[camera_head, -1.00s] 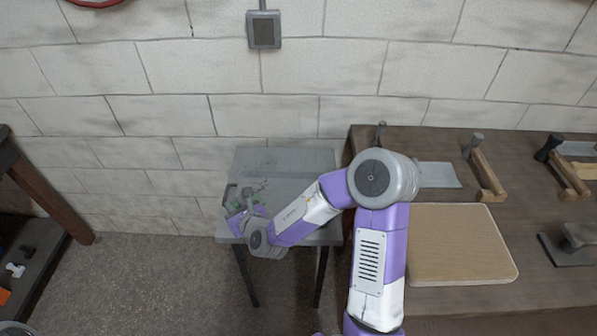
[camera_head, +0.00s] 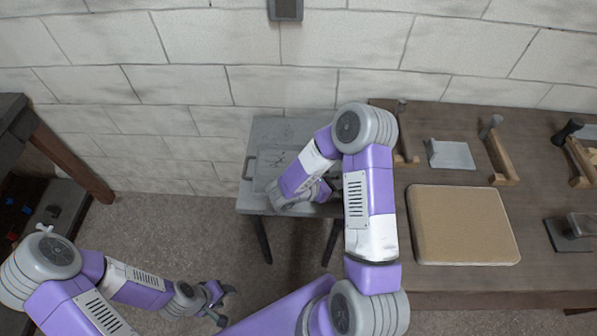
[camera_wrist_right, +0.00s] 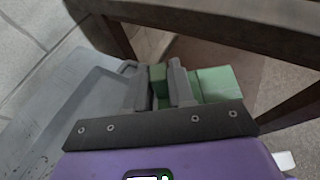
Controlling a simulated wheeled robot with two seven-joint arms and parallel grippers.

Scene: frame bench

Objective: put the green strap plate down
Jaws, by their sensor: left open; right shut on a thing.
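The green strap plate (camera_wrist_right: 214,84) shows in the right wrist view as a green block between and to the right of my right gripper's fingers. My right gripper (camera_wrist_right: 162,88) is shut on it. In the head view my right forearm lies over the small grey table, and the plate is hidden there. The plate sits near the grey surface's edge in the wrist view; I cannot tell whether it touches anything below. My left gripper (camera_head: 226,306) is open and empty above the floor at the lower left, away from the plate.
The small grey table (camera_head: 262,133) carries a flat grey tray with a handle (camera_head: 249,167). A brown workbench (camera_head: 455,282) at right holds a tan board (camera_head: 463,225) and clamps. A dark bench (camera_head: 62,155) stands at left. Floor between is clear.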

